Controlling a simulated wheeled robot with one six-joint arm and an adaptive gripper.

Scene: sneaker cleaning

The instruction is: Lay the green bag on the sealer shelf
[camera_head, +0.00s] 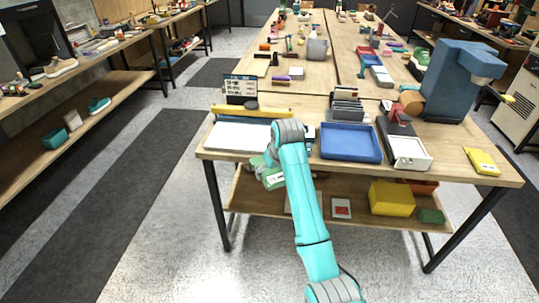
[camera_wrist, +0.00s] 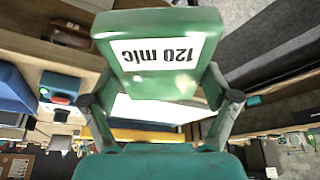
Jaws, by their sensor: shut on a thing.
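The green bag (camera_wrist: 158,75) carries a white label reading "120 mic", upside down in the wrist view. My gripper (camera_wrist: 162,100) is shut on it, one finger at each side. In the head view the bag (camera_head: 272,183) hangs in front of the table's front edge, below the tabletop and partly behind my arm. The sealer has a white flat shelf (camera_head: 236,139) and a yellow bar (camera_head: 252,112) across its back. It stands on the table's front left corner, up and left of the bag. The yellow bar (camera_wrist: 145,134) also shows beyond the bag in the wrist view.
A blue tray (camera_head: 350,158) lies right of the sealer. A grey and white device (camera_head: 408,150) and a large blue machine (camera_head: 455,85) stand farther right. The lower shelf (camera_head: 365,212) holds a yellow box (camera_head: 391,199). The floor left of the table is clear.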

